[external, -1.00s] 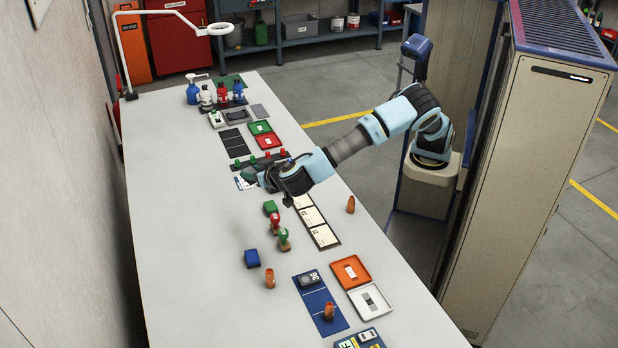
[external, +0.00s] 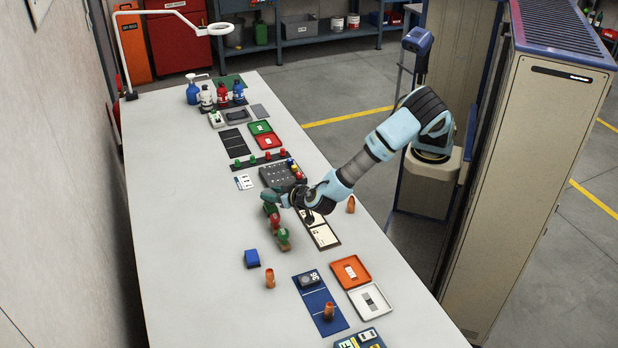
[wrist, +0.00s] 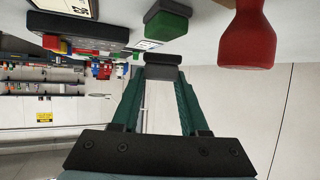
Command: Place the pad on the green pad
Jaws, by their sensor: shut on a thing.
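My gripper (external: 268,197) hangs low over the table, close to the green pad (external: 270,208), which partly shows below it in the external view. In the wrist view the green fingers of my gripper (wrist: 163,78) close on a small dark grey block, seemingly the pad (wrist: 163,59). The pad cannot be made out in the external view. The green pad (wrist: 168,20) is a green block with a dark lower part, just beyond the fingertips in the wrist view. A gap or contact between the two pads cannot be told.
A red stamp (external: 275,221) stands close to the green pad and looms at the right of the wrist view (wrist: 247,38). A green-topped stamp (external: 283,240) and a blue block (external: 251,258) are nearer. A dark button box (external: 282,175) lies behind. The table's left side is clear.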

